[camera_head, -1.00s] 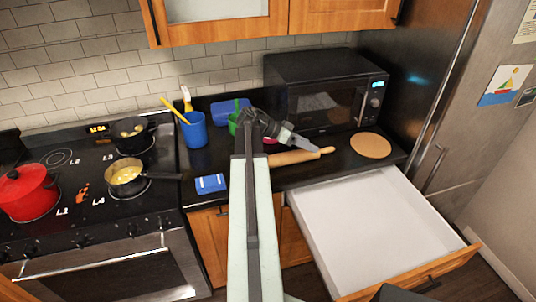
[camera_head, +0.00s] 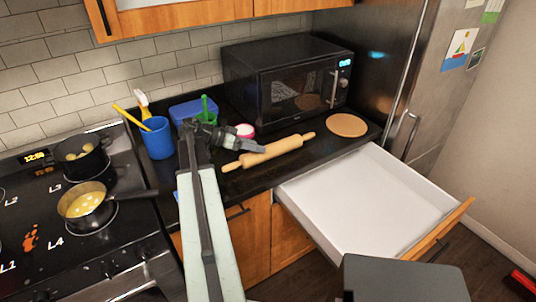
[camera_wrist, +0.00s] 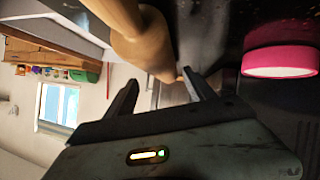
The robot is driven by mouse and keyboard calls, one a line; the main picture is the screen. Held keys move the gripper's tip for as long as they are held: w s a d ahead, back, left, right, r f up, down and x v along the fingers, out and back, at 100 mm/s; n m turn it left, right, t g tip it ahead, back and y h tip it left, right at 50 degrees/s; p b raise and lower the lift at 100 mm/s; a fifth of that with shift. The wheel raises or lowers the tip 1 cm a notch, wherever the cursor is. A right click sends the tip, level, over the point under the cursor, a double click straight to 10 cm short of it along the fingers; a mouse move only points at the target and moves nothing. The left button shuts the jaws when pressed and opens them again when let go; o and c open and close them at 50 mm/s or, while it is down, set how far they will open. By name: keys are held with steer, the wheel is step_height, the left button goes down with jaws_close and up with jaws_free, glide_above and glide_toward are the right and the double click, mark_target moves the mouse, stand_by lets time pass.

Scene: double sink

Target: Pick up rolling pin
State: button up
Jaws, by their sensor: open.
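The light wooden rolling pin (camera_head: 276,150) lies at a slant on the dark counter in front of the microwave. In the wrist view, its body and one tapered end (camera_wrist: 145,45) show large at the top, just beyond the fingertips. My gripper (camera_head: 258,147) is at the pin's left half, on its rear side in the head view. In the wrist view my gripper (camera_wrist: 160,80) is open, its two dark fingers apart, with nothing held between them. I cannot tell whether a finger touches the pin.
A pink-rimmed round item (camera_head: 244,130) is close behind the gripper; it also shows in the wrist view (camera_wrist: 280,62). The microwave (camera_head: 290,80) stands behind. A round wooden board (camera_head: 347,125) lies right. An open drawer (camera_head: 360,200) juts out below. A blue cup (camera_head: 158,138) stands left.

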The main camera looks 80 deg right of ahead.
mark_target(269, 148)
steer(key=b+x, duration=0.3)
steer(key=x, duration=0.3)
steer(key=shift+s+d+f, duration=0.15)
steer(key=shift+d+f, duration=0.1)
steer(key=shift+f, duration=0.05)
steer(key=shift+r, duration=0.15)
jaws_close()
